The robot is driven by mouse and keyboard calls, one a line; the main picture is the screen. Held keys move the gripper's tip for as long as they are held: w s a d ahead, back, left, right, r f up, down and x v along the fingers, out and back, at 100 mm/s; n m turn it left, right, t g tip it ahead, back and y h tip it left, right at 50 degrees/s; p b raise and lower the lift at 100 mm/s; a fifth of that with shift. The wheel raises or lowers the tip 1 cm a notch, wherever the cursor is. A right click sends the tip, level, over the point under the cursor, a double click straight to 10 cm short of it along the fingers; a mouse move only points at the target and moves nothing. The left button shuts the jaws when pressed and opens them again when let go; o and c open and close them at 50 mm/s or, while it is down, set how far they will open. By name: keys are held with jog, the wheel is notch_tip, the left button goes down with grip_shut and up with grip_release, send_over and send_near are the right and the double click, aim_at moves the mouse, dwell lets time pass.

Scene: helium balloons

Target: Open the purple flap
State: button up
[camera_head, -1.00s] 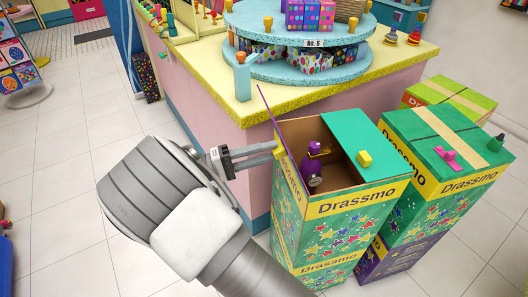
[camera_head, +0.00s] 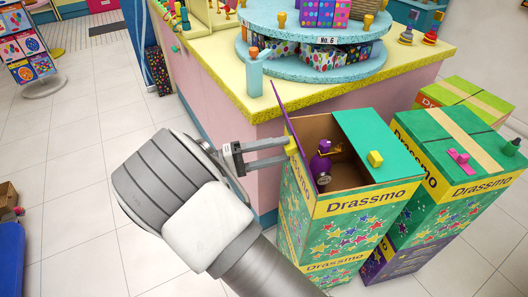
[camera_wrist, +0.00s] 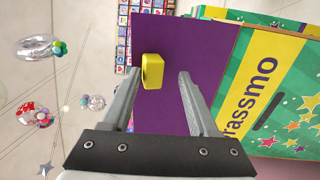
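The purple flap (camera_head: 280,103) stands up, tilted outward, along the left side of the open green Drassmo box (camera_head: 365,204). I see it nearly edge-on in the head view; in the wrist view its purple face (camera_wrist: 165,112) fills the middle. Its yellow knob (camera_wrist: 152,71) lies between and just ahead of my gripper's fingertips (camera_wrist: 160,76), nearer the left finger. The fingers are apart, with no clear grip on the knob. In the head view my gripper (camera_head: 284,150) reaches the knob (camera_head: 292,145) from the left.
The box's green flap (camera_head: 378,145) with a yellow knob lies flat over its right part. A purple object (camera_head: 321,164) shows inside. A second, closed Drassmo box (camera_head: 450,150) stands right. The yellow-topped pink counter (camera_head: 240,103) is close behind my gripper.

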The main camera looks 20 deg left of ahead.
jog(key=v, duration=1.7)
jog(key=shift+s, duration=0.2)
jog(key=shift+a, duration=0.15)
